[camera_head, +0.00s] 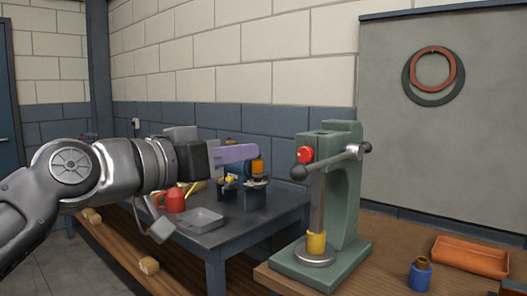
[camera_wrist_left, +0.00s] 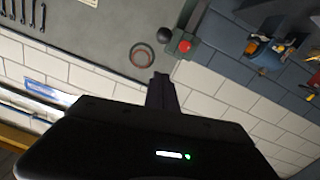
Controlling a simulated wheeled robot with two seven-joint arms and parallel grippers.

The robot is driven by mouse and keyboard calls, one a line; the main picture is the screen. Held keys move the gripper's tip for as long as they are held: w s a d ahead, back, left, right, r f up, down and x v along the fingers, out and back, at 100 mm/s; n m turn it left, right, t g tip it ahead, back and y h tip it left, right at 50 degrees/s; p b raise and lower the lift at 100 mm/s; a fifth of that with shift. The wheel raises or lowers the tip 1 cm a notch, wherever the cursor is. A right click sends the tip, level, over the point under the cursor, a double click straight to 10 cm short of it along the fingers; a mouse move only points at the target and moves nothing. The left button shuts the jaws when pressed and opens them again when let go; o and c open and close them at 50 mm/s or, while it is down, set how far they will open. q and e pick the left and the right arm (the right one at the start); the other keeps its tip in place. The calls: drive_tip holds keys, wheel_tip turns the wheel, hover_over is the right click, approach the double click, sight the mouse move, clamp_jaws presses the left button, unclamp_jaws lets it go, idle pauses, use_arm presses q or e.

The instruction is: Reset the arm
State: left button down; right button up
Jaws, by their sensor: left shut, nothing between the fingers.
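My left arm comes in from the left in the head view, stretched out level above the grey table. My left gripper (camera_head: 252,152) has purple-grey fingers pointing right, and it is shut and empty. In the left wrist view the closed fingers (camera_wrist_left: 161,80) point up the picture, towards the wall panel, with nothing between them. The gripper is in the air, apart from the press and the things on the table. My right gripper is not in view.
A green arbor press (camera_head: 345,205) with a red knob stands on a wooden bench at the right. Beside it are an orange tray (camera_head: 470,256) and a blue cup (camera_head: 420,276). The grey table (camera_head: 215,240) holds a grey tray (camera_head: 200,218) and a red can (camera_head: 171,200).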

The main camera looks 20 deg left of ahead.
use_arm(q)
drive_tip(key=shift+v, duration=1)
